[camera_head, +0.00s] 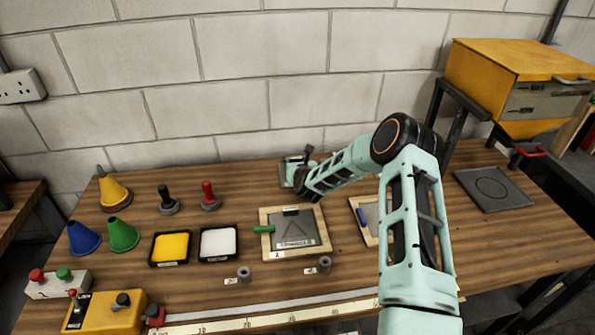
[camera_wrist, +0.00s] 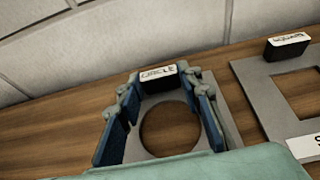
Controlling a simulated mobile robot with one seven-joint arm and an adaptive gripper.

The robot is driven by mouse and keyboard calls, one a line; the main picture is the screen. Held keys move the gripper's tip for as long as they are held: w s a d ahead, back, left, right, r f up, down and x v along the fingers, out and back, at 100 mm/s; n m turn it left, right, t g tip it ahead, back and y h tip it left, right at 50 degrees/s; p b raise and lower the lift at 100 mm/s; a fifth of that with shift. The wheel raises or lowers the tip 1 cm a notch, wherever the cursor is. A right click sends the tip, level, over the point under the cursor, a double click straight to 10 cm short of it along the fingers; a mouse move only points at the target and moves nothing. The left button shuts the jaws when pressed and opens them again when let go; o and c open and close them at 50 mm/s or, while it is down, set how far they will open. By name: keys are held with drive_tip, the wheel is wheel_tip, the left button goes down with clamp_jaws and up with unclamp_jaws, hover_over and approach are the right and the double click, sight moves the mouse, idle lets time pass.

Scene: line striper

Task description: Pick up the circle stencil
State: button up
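The circle stencil is a grey plate (camera_wrist: 228,120) with a round hole and a dark upright handle block (camera_wrist: 158,77) labelled CIRCLE at its far edge. In the wrist view, my gripper (camera_wrist: 159,90) is open, with one blue-padded finger on each side of the block. I cannot tell whether the fingertips touch it. In the head view, my gripper (camera_head: 305,183) is low at the back of the wooden bench, beside a partly hidden grey plate (camera_head: 286,174).
The square stencil (camera_wrist: 252,92) lies right of the circle stencil in the wrist view. A framed triangle stencil (camera_head: 293,242) and another frame (camera_head: 355,217) lie nearer the front. A dark plate with a circle outline (camera_head: 492,188) lies right. The block wall (camera_head: 290,103) stands close behind.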

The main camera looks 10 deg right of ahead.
drive_tip(key=c, duration=0.5)
drive_tip(key=shift+r, duration=0.15)
drive_tip(key=shift+c, duration=0.2)
